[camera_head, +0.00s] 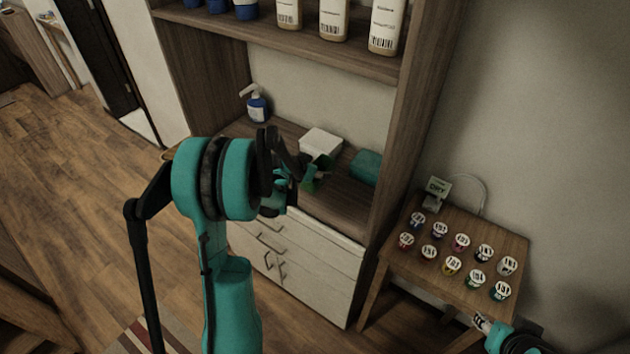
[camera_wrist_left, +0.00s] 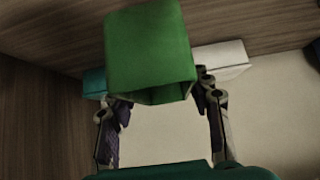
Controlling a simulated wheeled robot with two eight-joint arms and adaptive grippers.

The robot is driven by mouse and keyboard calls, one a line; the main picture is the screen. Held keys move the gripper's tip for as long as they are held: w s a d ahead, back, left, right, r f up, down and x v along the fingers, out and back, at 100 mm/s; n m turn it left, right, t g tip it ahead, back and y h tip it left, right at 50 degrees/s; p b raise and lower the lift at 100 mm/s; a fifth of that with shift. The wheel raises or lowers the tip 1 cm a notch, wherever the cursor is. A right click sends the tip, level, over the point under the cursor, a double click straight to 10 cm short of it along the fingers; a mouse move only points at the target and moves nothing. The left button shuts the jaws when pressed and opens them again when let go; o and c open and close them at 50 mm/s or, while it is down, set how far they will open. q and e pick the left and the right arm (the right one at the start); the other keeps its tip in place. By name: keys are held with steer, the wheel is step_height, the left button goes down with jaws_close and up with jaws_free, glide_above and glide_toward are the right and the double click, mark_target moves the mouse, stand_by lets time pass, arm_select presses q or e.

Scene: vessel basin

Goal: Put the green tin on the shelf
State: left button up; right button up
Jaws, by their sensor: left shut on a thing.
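The green tin (camera_head: 319,178) is between the fingers of my left gripper (camera_head: 298,180), over the wooden shelf (camera_head: 345,205) above the drawers. In the left wrist view the green tin (camera_wrist_left: 150,50) fills the upper middle, and the fingers of my left gripper (camera_wrist_left: 160,97) are closed on its sides. The tin partly hides the fingertips. I cannot tell whether the tin touches the shelf. Part of my right arm shows at the bottom right of the head view, with its gripper (camera_head: 483,323) small and unclear.
On the shelf are a white box (camera_head: 321,142), a teal box (camera_head: 365,167) and a blue pump bottle (camera_head: 256,104). An upper shelf (camera_head: 290,42) holds several bottles. A small table (camera_head: 400,262) at the right carries several labelled jars and a card marked DRY (camera_head: 437,188).

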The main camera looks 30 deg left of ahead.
arm_select(q)
steer(key=shift+a+f, duration=0.4)
steer(key=shift+a, duration=0.25)
step_height(320, 180, down, 3)
steer(key=shift+f+b, duration=0.1)
steer(key=shift+b, duration=0.45)
steer(key=shift+w+f, duration=0.1)
steer(key=shift+f, duration=0.3)
steer(key=shift+f, duration=0.1)
steer(key=o, duration=1.2)
